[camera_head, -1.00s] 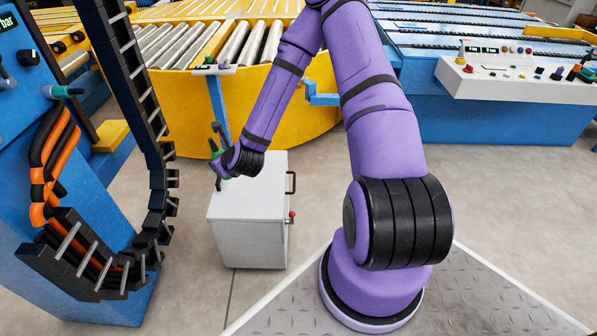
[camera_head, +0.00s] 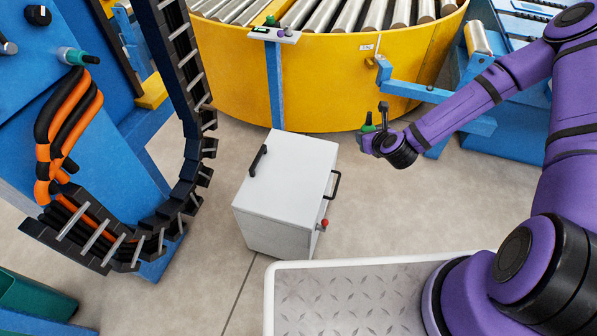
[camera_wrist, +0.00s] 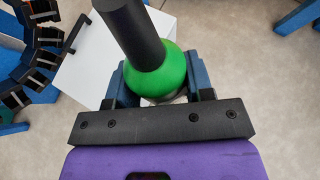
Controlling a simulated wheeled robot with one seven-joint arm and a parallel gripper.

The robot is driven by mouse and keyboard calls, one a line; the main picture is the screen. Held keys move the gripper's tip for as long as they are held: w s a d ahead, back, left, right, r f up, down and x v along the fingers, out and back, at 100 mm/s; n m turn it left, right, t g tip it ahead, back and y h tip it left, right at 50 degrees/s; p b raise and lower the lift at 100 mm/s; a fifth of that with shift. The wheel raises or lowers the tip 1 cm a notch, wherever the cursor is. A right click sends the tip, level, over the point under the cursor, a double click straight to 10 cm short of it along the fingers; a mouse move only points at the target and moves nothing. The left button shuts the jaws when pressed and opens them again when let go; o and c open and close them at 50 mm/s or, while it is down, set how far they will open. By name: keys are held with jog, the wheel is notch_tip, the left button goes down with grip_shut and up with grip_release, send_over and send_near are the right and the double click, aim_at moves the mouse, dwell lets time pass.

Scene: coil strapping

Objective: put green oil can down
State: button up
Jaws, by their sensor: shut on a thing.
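My gripper (camera_head: 372,137) is to the right of the white cabinet and above floor level in the head view. It is shut on the green oil can (camera_wrist: 158,76), which has a round green body and a thick dark upper part. In the wrist view the can sits between the two blue-grey fingers. In the head view only a small green part of the can and a dark piece on top show; the rest is hidden by my gripper. The white cabinet (camera_head: 285,180) has a flat, clear top with a black handle at its left edge.
A yellow round roller table (camera_head: 230,70) stands behind the cabinet, with a small control post (camera_head: 274,85) in front of it. A blue bracket arm (camera_head: 435,95) juts out near my forearm. A black cable chain (camera_head: 185,130) hangs at left. Open floor lies around the cabinet.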

jog(key=s+a+f+n+g+y, duration=0.1)
jog(key=s+a+f+n+y, duration=0.2)
jog(key=s+a+f, duration=0.6)
jog(key=s+a+f+n+y, duration=0.2)
jog(key=s+a+f+y, duration=0.3)
jog(key=a+f, duration=0.8)
jog(key=h, duration=0.1)
send_over(295, 194)
notch_tip(295, 194, down, 2)
jog(key=shift+f, duration=0.15)
jog(key=shift+w+f, duration=0.1)
jog(key=shift+f, duration=1.6)
jog(key=shift+f, duration=0.1)
jog(key=o, duration=1.1)
